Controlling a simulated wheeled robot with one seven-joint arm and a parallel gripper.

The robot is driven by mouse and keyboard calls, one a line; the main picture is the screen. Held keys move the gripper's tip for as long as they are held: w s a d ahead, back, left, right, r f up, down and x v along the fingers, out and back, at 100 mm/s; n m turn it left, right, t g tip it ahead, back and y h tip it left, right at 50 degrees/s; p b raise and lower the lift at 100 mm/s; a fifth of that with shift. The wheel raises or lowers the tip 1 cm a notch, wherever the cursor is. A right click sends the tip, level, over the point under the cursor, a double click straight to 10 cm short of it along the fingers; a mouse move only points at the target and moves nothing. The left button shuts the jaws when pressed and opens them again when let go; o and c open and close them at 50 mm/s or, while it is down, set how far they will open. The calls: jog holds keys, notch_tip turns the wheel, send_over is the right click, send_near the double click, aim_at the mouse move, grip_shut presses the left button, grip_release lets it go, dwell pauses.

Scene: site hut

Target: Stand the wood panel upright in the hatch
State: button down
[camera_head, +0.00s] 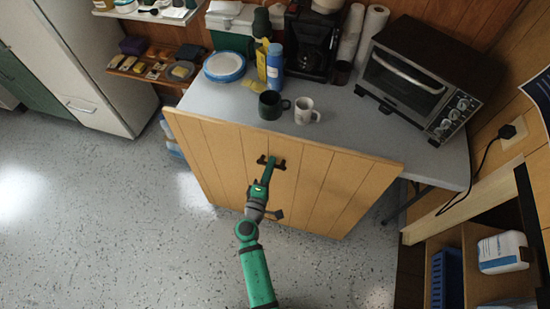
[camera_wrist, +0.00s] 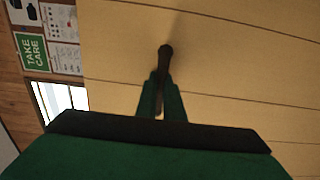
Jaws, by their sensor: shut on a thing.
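The wood panel (camera_head: 215,150) is a large pale board with plank grooves. It is held roughly upright, slightly tilted, in front of the grey table, and hides the table's front. My gripper (camera_head: 268,170) is shut on the dark handle on the panel's face. In the wrist view the gripper (camera_wrist: 162,95) has its green fingers around the handle bar, and the panel (camera_wrist: 230,60) fills most of the picture. At the right, an opening edged by a pale wood frame (camera_head: 470,196) may be the hatch; its lower part is cut off by the picture edge.
The table (camera_head: 225,100) carries a dark mug (camera_head: 270,105), a white mug (camera_head: 305,112), a blue bottle (camera_head: 275,68), plates and a toaster oven (camera_head: 410,80). A white jug (camera_head: 503,252) and blue crate (camera_head: 447,278) sit inside the opening. The speckled floor at left is clear.

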jog(key=shift+s+r, duration=0.1)
jog(key=shift+r, duration=0.15)
jog(key=shift+s+a+r+t, duration=0.25)
jog(key=shift+s+r+t, duration=0.1)
jog(key=shift+s, duration=0.35)
jog(key=shift+r, duration=0.15)
jog(key=shift+r, duration=0.6)
dwell(0.4)
